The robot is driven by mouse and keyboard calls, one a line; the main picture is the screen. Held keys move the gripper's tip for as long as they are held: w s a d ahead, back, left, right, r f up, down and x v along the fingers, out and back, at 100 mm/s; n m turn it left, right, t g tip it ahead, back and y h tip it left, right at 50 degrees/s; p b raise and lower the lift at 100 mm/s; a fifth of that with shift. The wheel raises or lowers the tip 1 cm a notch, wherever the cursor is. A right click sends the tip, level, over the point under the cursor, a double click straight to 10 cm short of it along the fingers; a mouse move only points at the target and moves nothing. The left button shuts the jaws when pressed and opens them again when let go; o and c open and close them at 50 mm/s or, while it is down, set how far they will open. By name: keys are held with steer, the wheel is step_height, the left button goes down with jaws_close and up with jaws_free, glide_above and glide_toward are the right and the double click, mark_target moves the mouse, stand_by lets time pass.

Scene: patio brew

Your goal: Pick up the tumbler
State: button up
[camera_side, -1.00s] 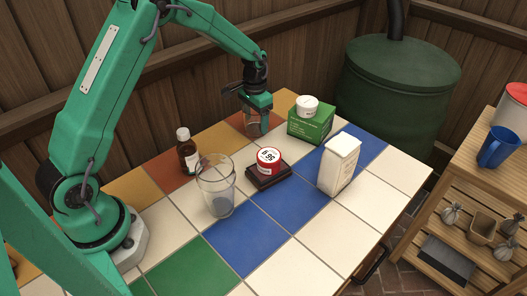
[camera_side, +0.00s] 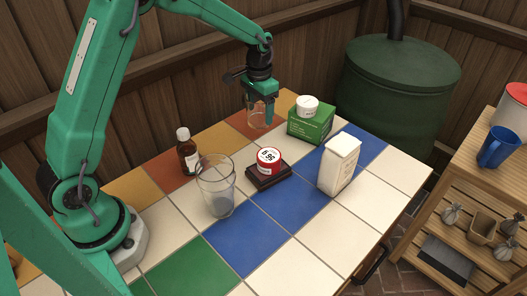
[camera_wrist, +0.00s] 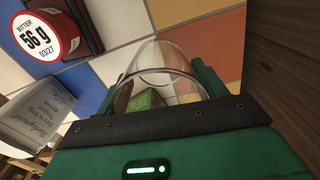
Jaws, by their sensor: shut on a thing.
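A small clear glass tumbler (camera_side: 258,119) is at the back of the tiled table, left of a green box. My gripper (camera_side: 261,108) is shut on it from above, with a finger on each side. In the wrist view the tumbler (camera_wrist: 166,62) shows its round rim between my green fingers, and tiles and something green show through it. It looks a little above the table, though the gap is hard to judge. A larger, tall clear glass (camera_side: 216,188) stands upright at the front, apart from my gripper.
A brown bottle (camera_side: 187,155), a red-and-white tin (camera_side: 268,158) on a dark base (camera_side: 268,176), a white carton (camera_side: 339,165) and a green box (camera_side: 311,126) with a white-lidded jar (camera_side: 307,105) stand nearby. The front tiles are clear.

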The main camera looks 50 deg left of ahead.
steer(key=s+d+r, duration=0.3)
steer(key=d+r, duration=0.2)
steer(key=d, duration=0.2)
steer(key=shift+d, duration=0.2)
steer(key=shift+s, duration=0.1)
steer(key=shift+d+f, duration=0.1)
